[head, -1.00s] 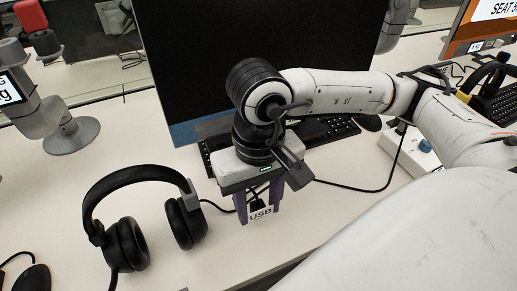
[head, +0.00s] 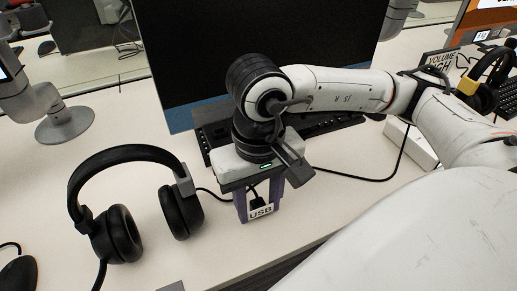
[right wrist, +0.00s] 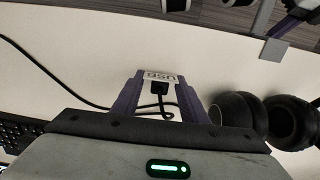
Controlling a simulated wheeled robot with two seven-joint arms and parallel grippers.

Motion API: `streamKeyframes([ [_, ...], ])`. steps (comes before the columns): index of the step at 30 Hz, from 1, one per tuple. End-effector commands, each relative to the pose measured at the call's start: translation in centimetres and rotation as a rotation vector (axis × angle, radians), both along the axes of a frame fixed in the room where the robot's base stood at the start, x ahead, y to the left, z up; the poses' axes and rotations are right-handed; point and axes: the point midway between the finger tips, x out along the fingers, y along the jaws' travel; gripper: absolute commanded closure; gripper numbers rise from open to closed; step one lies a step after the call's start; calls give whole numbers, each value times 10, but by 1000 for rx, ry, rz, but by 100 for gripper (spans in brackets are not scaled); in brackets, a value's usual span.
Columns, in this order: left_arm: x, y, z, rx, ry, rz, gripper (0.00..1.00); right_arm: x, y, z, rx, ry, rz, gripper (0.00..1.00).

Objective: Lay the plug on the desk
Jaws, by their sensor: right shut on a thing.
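The plug (head: 256,203) is small and black, on a black cable, with a white "USB" tag (head: 261,211) at it. My right gripper (head: 258,206) points down over the desk (head: 300,231), near its front edge, and is shut on the plug. The plug (right wrist: 159,89) shows between the purple fingers in the right wrist view, with the tag just beyond it. Whether the plug touches the desk is unclear. A grey and purple part, likely my left gripper (right wrist: 285,32), shows at the top right of the wrist view; its jaws cannot be made out.
Black headphones (head: 126,205) stand left of my right gripper. A monitor (head: 215,60) and keyboard (head: 315,127) are behind it. The cable (head: 372,180) runs right toward a white box (head: 412,146). A black mouse (head: 18,274) lies at the left. Bare desk lies around the plug.

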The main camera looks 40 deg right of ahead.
Motion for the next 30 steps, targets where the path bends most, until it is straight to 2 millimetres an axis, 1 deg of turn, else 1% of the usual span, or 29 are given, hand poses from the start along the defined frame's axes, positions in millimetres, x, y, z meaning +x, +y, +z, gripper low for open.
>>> streamKeyframes([
  [1, 0, 0, 0, 0, 1, 0, 100, 0, 0, 0, 0, 0, 0, 81],
  [2, 0, 0, 0, 0, 1, 0, 100, 0, 0, 0, 0, 0, 0, 55],
  [3, 0, 0, 0, 0, 1, 0, 100, 0, 0, 0, 0, 0, 0, 49],
  [5, -1, 0, -1, 0, 2, 0, 100, 0, 0, 0, 0, 0, 0, 38],
  [13, -1, 1, -2, 2, 4, 0, 100, 0, 0, 0, 0, 0, 0, 38],
  [17, -2, 1, 0, 3, 5, 0, 100, 1, 0, 9, 2, -1, 0, 38],
  [20, -2, 1, 1, 5, 7, -2, 100, 1, 1, 26, 2, -4, 0, 38],
  [27, -5, 2, 3, 11, 18, -4, 100, 1, 1, 74, 2, -4, 1, 38],
  [30, -6, 2, 3, 13, 19, -4, 100, 1, 1, 89, 2, -4, 1, 38],
])
